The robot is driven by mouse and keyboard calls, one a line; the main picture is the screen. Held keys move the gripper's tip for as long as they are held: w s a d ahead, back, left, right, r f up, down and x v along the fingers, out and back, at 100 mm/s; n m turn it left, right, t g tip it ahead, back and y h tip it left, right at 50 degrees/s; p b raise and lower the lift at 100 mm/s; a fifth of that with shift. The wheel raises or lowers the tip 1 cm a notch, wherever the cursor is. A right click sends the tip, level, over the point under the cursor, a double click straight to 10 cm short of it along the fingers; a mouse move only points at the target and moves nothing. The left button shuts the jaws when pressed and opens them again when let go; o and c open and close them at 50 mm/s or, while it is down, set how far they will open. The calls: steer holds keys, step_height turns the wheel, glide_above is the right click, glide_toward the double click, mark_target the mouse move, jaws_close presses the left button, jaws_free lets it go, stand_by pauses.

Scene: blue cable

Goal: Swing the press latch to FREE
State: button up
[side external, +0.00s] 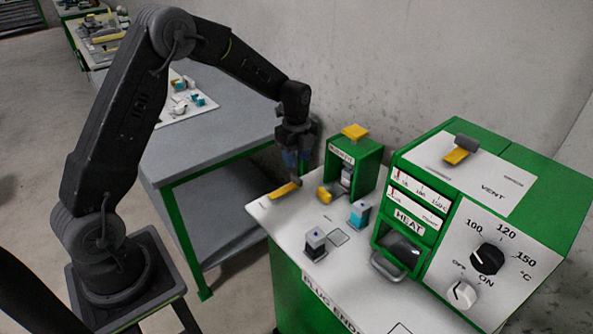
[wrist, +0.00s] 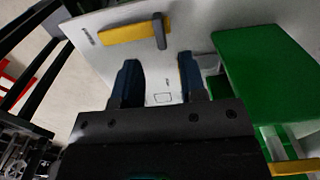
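The press latch looks to be the flat yellow bar (side external: 284,190) on the white worktop, near its back left edge. In the wrist view the yellow bar (wrist: 128,34) lies ahead of the fingertips, with a dark grey upright peg (wrist: 159,30) at its right end. Small print lies near the bar, too small to read. My gripper (side external: 291,166) hangs above the worktop near the bar. In the wrist view my gripper (wrist: 158,68) has its two blue fingers apart with nothing between them. The green press (side external: 341,153) with a yellow top stands right of the bar.
A teal block (side external: 360,213) and a dark block with a pale top (side external: 316,243) stand on the worktop (side external: 290,215). The green heater box (side external: 480,170) with dials fills the right. A grey table (side external: 215,125) stands behind.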

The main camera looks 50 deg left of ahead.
step_height(320, 180, up, 7)
steer(key=shift+r, duration=0.2)
stand_by(0.3)
steer(key=s+d+r+n+t, duration=0.1)
steer(key=s+d+r+n, duration=0.3)
steer(key=s+r, duration=0.25)
steer(key=s+d+r+n+t, duration=0.2)
steer(key=s+d+n, duration=0.1)
steer(key=s+n, duration=0.4)
steer(key=s+d+r+n+t, duration=0.2)
steer(key=s+n, duration=0.5)
steer(key=s, duration=0.6)
steer(key=d+r, duration=0.1)
steer(key=d, duration=0.1)
steer(key=shift+s+d+t, duration=0.2)
steer(key=shift+d+t, duration=0.1)
steer(key=shift+w+r, duration=0.1)
